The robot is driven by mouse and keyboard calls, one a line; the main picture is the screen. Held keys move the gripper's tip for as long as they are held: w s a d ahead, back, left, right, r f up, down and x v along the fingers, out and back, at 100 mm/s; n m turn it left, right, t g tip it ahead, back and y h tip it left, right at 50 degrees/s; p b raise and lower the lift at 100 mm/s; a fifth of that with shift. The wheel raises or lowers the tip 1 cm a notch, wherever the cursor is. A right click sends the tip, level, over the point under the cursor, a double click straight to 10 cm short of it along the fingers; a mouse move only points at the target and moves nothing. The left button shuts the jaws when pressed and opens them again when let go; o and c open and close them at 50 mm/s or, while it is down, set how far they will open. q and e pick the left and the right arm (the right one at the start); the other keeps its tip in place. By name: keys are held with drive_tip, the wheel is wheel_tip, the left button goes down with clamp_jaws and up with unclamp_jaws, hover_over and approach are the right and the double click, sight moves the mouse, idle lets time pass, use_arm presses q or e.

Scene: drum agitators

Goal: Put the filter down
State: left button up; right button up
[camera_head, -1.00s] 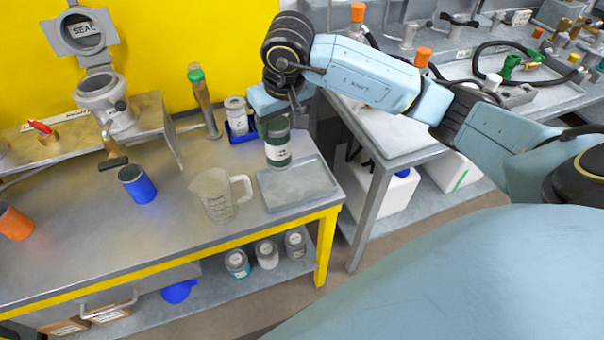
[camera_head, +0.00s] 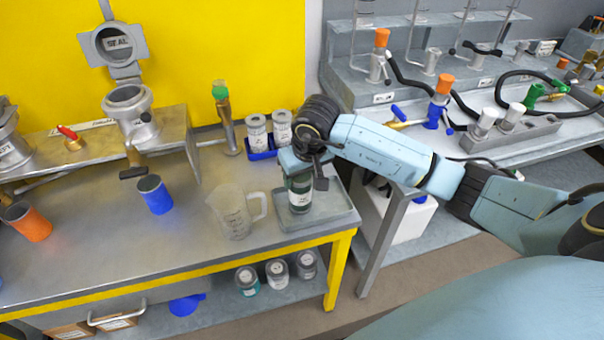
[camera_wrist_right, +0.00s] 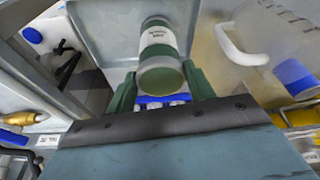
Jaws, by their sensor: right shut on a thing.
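The filter (camera_head: 299,195) is a dark green cylinder with a white label band. It is upright over the grey tray (camera_head: 335,214) at the bench's right end. Its base appears at or just above the tray floor; contact is unclear. My right gripper (camera_head: 300,174) is shut on the filter's upper part. In the right wrist view, the green fingers of the right gripper (camera_wrist_right: 160,86) stand on either side of the filter (camera_wrist_right: 160,48), with the tray (camera_wrist_right: 97,28) behind it. My left gripper is not in view.
A clear measuring jug (camera_head: 232,212) stands close left of the tray. A blue holder (camera_head: 262,154) with two labelled jars is behind. A blue cup (camera_head: 155,194) and an orange cup (camera_head: 28,222) are farther left. Bare bench lies between the cups and jug.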

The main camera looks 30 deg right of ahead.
drive_tip(key=shift+f, duration=0.2)
drive_tip(key=o, duration=1.2)
drive_tip(key=shift+r, duration=0.1)
drive_tip(key=shift+o, duration=0.2)
drive_tip(key=shift+r, duration=0.1)
drive_tip(key=shift+r, duration=0.35)
drive_tip(key=v, duration=1.1)
drive_tip(key=shift+r+p, duration=0.2)
drive_tip(key=shift+p, duration=0.15)
drive_tip(key=shift+s, duration=0.15)
